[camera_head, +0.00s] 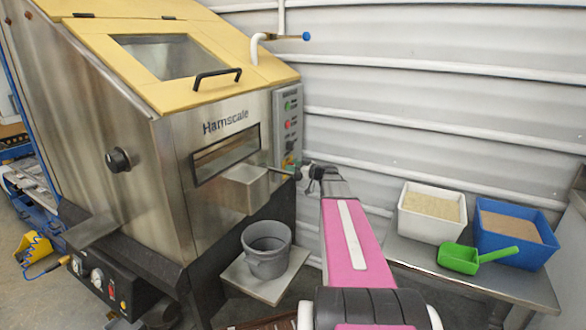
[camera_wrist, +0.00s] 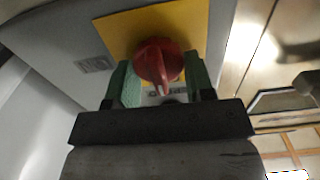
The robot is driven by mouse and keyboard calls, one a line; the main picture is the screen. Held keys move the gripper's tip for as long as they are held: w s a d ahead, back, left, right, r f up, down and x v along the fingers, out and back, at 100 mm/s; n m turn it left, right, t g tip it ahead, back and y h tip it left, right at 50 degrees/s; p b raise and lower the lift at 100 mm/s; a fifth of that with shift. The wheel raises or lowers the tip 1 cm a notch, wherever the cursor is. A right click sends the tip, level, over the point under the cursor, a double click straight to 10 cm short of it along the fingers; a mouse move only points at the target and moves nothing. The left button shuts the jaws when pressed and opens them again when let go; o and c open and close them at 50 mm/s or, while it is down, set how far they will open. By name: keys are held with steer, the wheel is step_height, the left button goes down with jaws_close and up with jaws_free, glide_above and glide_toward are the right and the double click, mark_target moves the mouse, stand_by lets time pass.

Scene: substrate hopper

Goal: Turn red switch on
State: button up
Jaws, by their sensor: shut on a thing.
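The red switch (camera_wrist: 158,60) is a round rotary knob with a raised grip bar, on a yellow plate (camera_wrist: 120,28) in the wrist view. Its bar stands about upright in that picture. My gripper (camera_wrist: 160,80) has its green fingers on either side of the knob and is shut on it. In the head view my gripper (camera_head: 297,172) reaches the lower end of the grey control panel (camera_head: 280,105) on the machine's right side. There the knob is too small and covered to make out clearly.
The steel machine (camera_head: 165,185) has a yellow lid (camera_head: 130,75) and a protruding chute (camera_head: 243,190). A grey bucket (camera_head: 266,250) stands below. At right, a white bin (camera_head: 431,225), a blue bin (camera_head: 515,250) and a green scoop (camera_head: 460,259) sit on a metal table (camera_head: 420,265).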

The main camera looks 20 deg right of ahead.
steer(key=shift+m, duration=0.3)
steer(key=m, duration=0.4)
steer(key=shift+w+d, duration=0.1)
steer(key=m, duration=0.4)
steer(key=shift+w+d+f+m, duration=0.1)
steer(key=shift+m, duration=0.2)
steer(key=m, duration=0.8)
steer(key=shift+d+f, duration=0.1)
steer(key=shift+f, duration=0.2)
steer(key=shift+w+m, duration=0.1)
steer(key=shift+m, duration=0.3)
steer(key=o, duration=0.9)
steer(key=shift+c, duration=0.2)
